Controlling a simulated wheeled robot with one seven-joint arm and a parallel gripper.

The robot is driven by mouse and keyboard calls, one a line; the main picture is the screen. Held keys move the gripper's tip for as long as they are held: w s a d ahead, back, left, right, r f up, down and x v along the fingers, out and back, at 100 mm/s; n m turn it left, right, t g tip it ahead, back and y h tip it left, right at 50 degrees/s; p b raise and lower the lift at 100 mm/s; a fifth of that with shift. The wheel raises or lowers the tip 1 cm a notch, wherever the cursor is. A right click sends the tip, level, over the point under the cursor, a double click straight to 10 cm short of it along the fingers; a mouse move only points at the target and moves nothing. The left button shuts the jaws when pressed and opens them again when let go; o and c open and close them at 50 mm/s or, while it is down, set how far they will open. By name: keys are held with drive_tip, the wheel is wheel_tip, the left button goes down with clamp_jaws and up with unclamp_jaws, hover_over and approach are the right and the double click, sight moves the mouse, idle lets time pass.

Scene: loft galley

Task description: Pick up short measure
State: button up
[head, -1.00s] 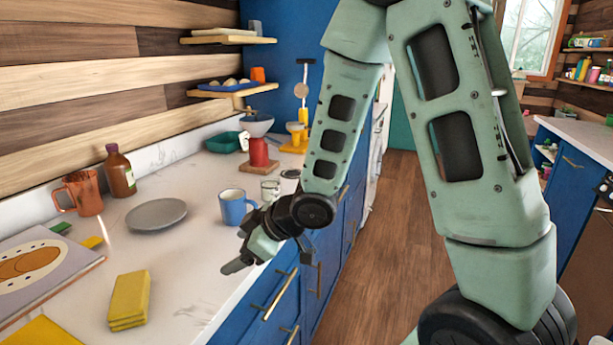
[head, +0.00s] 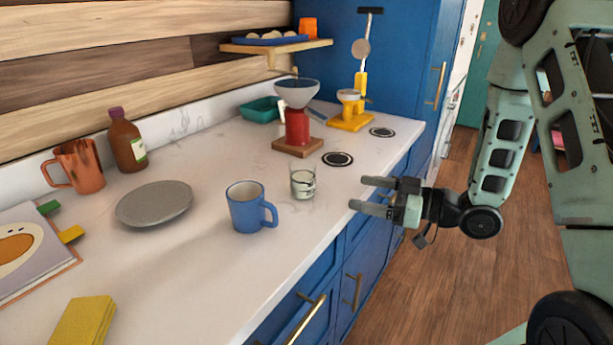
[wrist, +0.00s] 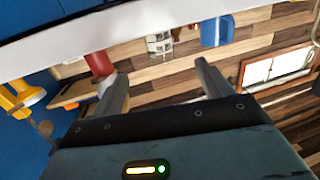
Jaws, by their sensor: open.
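The short measure looks to be the small clear glass with dark markings (head: 303,183), upright on the white counter. It also shows in the wrist view (wrist: 158,44), between the finger directions and beyond the tips. My gripper (head: 366,194) is open and empty, just right of the glass near the counter's front edge, with its fingers pointing left toward it. The fingers also show in the wrist view (wrist: 162,72). A gap separates the fingertips from the glass.
A blue mug (head: 247,207) stands close left of the glass. A red grinder with a funnel top (head: 297,125) stands behind it, and a dark round disc (head: 338,159) lies behind right. A grey plate (head: 153,204) lies farther left.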

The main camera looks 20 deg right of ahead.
sight(313, 196)
drive_tip(key=p+x, duration=0.1)
drive_tip(key=x, duration=0.6)
drive_tip(key=shift+w+a, duration=0.15)
drive_tip(key=shift+a, duration=0.1)
drive_tip(key=x, duration=0.1)
drive_tip(key=p+x, duration=0.1)
drive_tip(key=x, duration=0.3)
drive_tip(key=shift+w+f, duration=0.1)
drive_tip(key=shift+f, duration=0.3)
drive_tip(key=shift+d, duration=0.1)
drive_tip(key=c, duration=1.2)
